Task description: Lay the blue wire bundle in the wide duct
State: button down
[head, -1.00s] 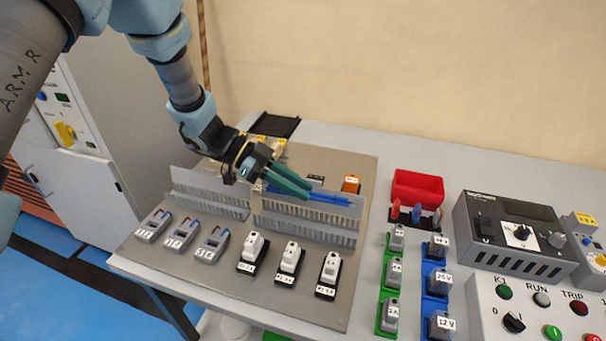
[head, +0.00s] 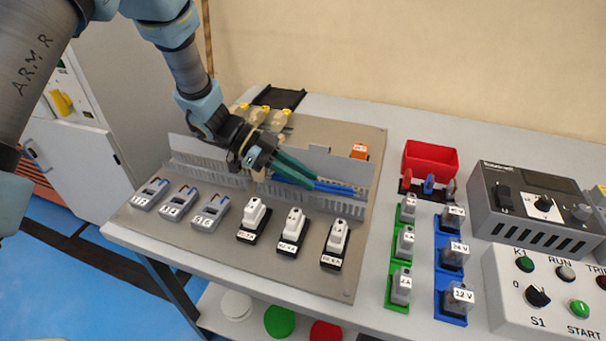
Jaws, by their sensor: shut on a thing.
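My gripper (head: 291,172) has teal fingers and is shut on the blue wire bundle (head: 338,187). The bundle lies lengthwise along the wide duct (head: 345,203), the slotted grey channel at the right of the panel. It appears low, between the duct's walls or at its rim; I cannot tell whether it touches the floor of the duct. A second slotted grey duct (head: 205,172) stands to the left, partly behind my arm.
Three grey devices (head: 180,202) and three white-topped devices (head: 293,230) stand in front of the ducts. An orange block (head: 360,151) is behind the wide duct. A red bin (head: 430,160) and green and blue rails with modules are to the right.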

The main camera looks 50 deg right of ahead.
jog(key=c, duration=0.7)
grip_release()
jog(key=b+v, duration=0.2)
jog(key=v, duration=0.8)
jog(key=shift+w+a+r, duration=0.15)
jog(key=shift+w, duration=0.2)
